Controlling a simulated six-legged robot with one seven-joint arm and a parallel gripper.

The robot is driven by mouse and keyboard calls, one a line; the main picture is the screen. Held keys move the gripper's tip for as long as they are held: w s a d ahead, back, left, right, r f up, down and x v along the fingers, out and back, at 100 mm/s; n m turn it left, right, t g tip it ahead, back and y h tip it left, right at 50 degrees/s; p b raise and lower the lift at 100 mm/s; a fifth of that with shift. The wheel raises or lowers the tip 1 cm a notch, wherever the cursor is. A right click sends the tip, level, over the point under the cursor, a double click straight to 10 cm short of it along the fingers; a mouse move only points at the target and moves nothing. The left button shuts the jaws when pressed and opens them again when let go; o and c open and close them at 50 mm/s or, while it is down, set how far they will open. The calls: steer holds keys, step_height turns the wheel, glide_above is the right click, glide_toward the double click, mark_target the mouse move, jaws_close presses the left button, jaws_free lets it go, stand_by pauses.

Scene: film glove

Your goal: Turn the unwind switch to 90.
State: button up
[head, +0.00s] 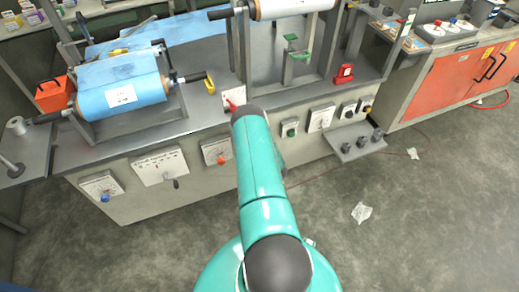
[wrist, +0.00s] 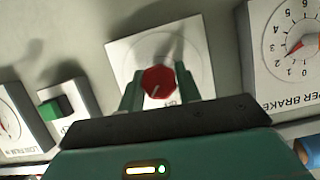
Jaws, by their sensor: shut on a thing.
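A red round knob (wrist: 158,79), apparently the unwind switch, sits on a square white plate (wrist: 122,52). A pale mark line shows on the knob's face. My gripper (wrist: 157,86) has its two green fingers on either side of the knob and is shut on it. The lower part of the plate and most of its lettering are hidden by my gripper, so I cannot read the setting. In the head view my own teal arm hides the knob and the gripper.

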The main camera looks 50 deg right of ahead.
steer(key=m+y, duration=0.1)
steer(key=m, duration=0.1)
steer(key=m+t, duration=0.1)
steer(key=shift+d+m+t+y, duration=0.15)
steer(key=shift+m+t+y, duration=0.15)
steer(key=shift+m+y, duration=0.1)
steer(key=shift+m+t+y, duration=0.6)
steer(key=shift+m+t, duration=0.1)
steer(key=shift+m, duration=0.7)
steer(key=o, duration=1)
steer(key=shift+c, duration=0.2)
steer(key=shift+s, duration=0.15)
steer(key=v, duration=1.3)
steer(key=shift+s, duration=0.3)
